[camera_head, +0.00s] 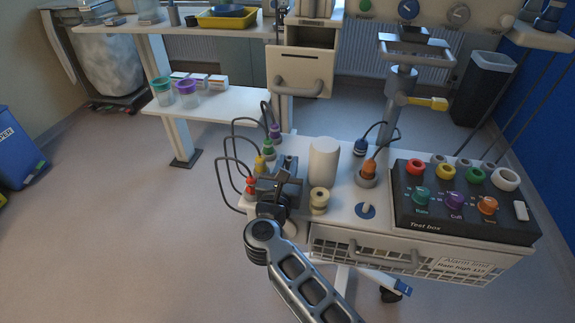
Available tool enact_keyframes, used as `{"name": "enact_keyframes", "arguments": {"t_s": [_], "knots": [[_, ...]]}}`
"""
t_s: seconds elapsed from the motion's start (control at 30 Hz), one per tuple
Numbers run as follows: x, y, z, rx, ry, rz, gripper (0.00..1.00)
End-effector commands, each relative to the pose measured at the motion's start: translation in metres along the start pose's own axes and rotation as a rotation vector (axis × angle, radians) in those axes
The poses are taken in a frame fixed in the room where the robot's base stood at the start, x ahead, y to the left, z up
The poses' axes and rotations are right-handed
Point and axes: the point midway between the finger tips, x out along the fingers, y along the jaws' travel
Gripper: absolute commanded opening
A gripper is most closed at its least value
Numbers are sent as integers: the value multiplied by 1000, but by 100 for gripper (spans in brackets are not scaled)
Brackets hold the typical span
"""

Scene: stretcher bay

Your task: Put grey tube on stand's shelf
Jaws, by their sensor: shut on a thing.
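My gripper (281,185) is low over the left end of the white trolley top (338,206). It is shut on a small dark grey piece (290,163), which looks like the grey tube; the jaws and my wrist hide most of it. A white shelf (235,104) sits low on the white stand at the back left. Two clear cups, one with a green rim (163,93) and one with a purple rim (188,94), stand on its left part. The shelf's right part looks bare.
A pale upright cylinder (323,161) and a cream spool (319,200) stand close right of my gripper. Coloured plugs with looping black cables (232,160) are close left. A black test box (460,203) fills the trolley's right end. Small boxes (199,80) line the shelf's back.

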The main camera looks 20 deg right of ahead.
Motion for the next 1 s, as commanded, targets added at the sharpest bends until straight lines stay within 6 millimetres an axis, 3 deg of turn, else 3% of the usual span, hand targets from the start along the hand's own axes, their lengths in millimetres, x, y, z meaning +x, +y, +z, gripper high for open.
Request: {"name": "enact_keyframes", "arguments": {"t_s": [0.1, 0.13, 0.4, 0.77, 1.0], "knots": [[0, 0, -4, 0, 0, 0, 0], [0, 0, -4, 0, 0, 0, 23], [0, 0, -3, 0, 0, 0, 48], [-2, 0, 1, -1, 0, 1, 48], [-47, 1, -2, -1, 0, 4, 48]]}}
